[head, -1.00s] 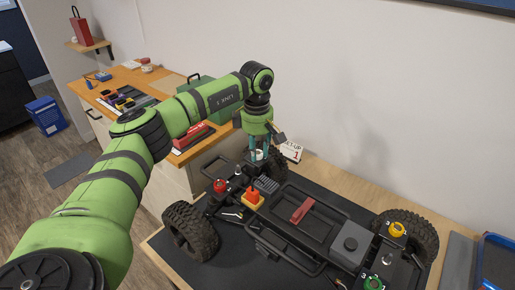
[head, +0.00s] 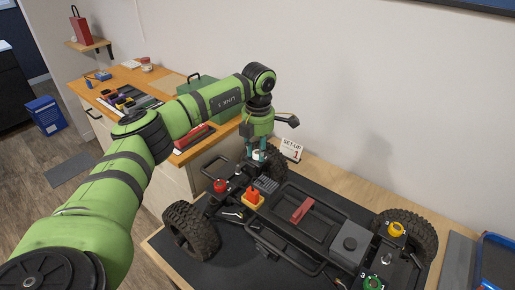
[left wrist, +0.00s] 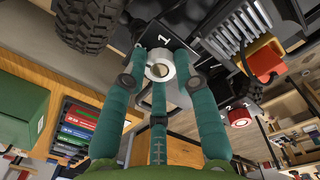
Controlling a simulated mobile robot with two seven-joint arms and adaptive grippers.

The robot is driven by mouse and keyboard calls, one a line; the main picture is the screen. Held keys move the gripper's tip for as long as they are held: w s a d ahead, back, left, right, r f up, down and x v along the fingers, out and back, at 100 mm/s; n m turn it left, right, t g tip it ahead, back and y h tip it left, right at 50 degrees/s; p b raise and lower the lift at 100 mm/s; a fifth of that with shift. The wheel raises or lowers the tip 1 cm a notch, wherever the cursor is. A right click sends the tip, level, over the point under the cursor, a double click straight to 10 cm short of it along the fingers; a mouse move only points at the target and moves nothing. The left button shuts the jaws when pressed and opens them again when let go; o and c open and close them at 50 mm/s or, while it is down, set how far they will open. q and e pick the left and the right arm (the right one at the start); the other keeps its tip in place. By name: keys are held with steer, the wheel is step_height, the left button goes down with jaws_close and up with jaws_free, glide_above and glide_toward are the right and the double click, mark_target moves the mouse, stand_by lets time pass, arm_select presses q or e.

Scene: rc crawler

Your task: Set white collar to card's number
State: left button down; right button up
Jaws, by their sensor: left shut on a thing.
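The white collar (left wrist: 160,64) sits on the crawler's black shock tower in the left wrist view, beside a plate marked 1 (left wrist: 163,38). Its setting mark cannot be read. My left gripper (head: 258,157) points down over the far left corner of the crawler (head: 325,228). Its teal fingers are shut on the white collar. The set-up card (head: 291,150) stands behind the crawler against the wall and shows a red number 1; its smaller print is not legible. My right gripper is not in view.
A red collar (head: 220,186) sits near the left front wheel, a yellow one (head: 396,229) at the right and a green one (head: 373,283) at the lower right. An orange block (head: 252,196) is close to the gripper. A blue tray (head: 497,262) lies at the right.

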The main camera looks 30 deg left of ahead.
arm_select(q)
steer(key=n, duration=0.5)
steer(key=shift+n, duration=0.3)
steer(key=shift+w+r+n, duration=0.1)
steer(key=shift+n, duration=2.2)
steer(key=c, duration=1)
jaws_free()
steer(key=shift+o, duration=0.2)
step_height(320, 180, up, 12)
steer(key=shift+d, duration=0.35)
